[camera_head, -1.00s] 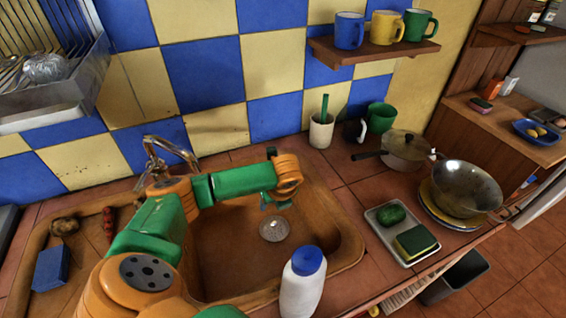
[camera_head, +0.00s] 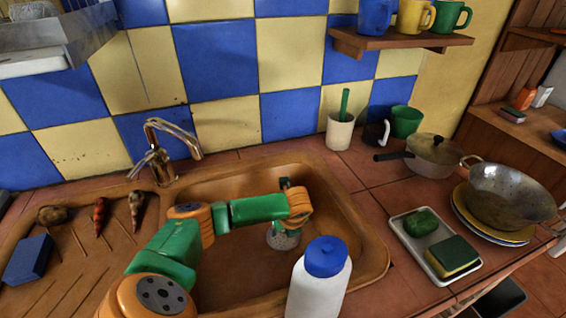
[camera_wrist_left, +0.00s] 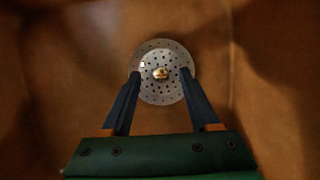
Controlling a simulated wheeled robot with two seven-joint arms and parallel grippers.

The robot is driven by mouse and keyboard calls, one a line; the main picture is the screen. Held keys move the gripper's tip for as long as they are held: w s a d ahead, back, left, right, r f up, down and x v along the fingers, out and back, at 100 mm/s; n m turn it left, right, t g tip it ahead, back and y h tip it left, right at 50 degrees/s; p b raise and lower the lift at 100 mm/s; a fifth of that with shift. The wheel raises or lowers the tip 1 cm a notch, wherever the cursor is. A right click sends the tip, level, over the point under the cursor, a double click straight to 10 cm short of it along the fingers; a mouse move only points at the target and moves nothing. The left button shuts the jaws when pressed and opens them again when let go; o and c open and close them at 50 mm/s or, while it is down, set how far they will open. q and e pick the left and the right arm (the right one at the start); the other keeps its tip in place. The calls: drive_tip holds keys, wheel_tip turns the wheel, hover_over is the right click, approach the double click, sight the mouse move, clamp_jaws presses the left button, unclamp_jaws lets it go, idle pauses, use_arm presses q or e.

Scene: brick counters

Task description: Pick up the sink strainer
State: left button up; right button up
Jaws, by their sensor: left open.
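The sink strainer (camera_wrist_left: 158,93) is a round, grey, perforated disc with a small brassy knob (camera_wrist_left: 161,73) in its middle. It lies in the brown sink basin, and in the head view the strainer (camera_head: 283,240) is partly hidden by my left arm. My left gripper (camera_wrist_left: 161,80) is open, its two dark fingers on either side of the strainer's knob in the left wrist view. I cannot tell whether the fingers touch the strainer. In the head view the left gripper (camera_head: 284,228) is low inside the basin, mostly hidden behind the wrist. My right gripper is not in view.
A white bottle with a blue cap (camera_head: 319,280) stands at the sink's front edge, close to my left arm. The faucet (camera_head: 165,155) rises behind the sink. A tray (camera_head: 436,270) with a sponge, and a pot (camera_head: 432,157), stand to the right. The sink rim (camera_head: 375,262) surrounds the basin.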

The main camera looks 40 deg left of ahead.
sight(283, 238)
use_arm(q)
drive_tip(key=x, duration=0.2)
drive_tip(key=shift+w+a+f, duration=0.1)
drive_tip(key=shift+a+f, duration=0.05)
drive_tip(key=shift+f, duration=0.25)
drive_tip(key=shift+r, duration=0.1)
clamp_jaws()
